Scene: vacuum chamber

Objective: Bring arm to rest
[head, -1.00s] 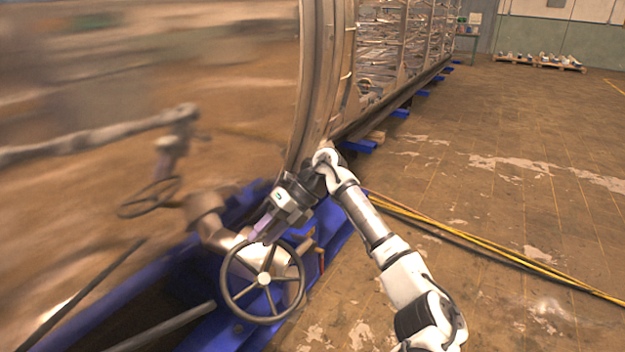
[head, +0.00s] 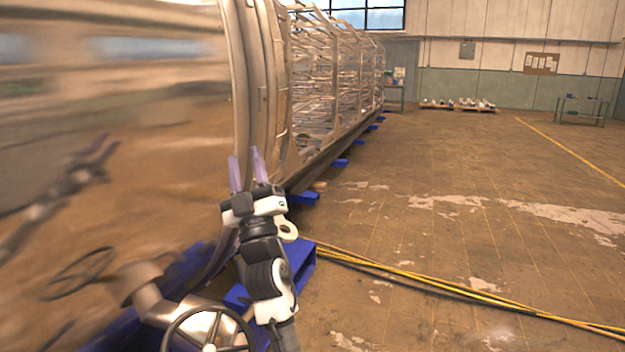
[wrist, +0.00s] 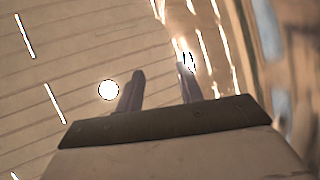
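My gripper (head: 246,170) is raised in the head view, in front of the chamber's rim, with its two purple fingers pointing up. The fingers are apart with nothing between them. In the wrist view my gripper (wrist: 160,85) also shows spread, empty fingers against a blurred, ceiling-like surface with bright lights. The handwheel (head: 208,332) is at the bottom edge of the head view, below my gripper and apart from it. Its lower part is cut off by the frame.
The polished chamber wall (head: 120,150) fills the left and mirrors my arm and the wheel. Blue supports (head: 300,270) run along the chamber's base. Yellow cables (head: 440,288) cross the floor at right. Pallets (head: 457,105) stand far back. The right floor is otherwise open.

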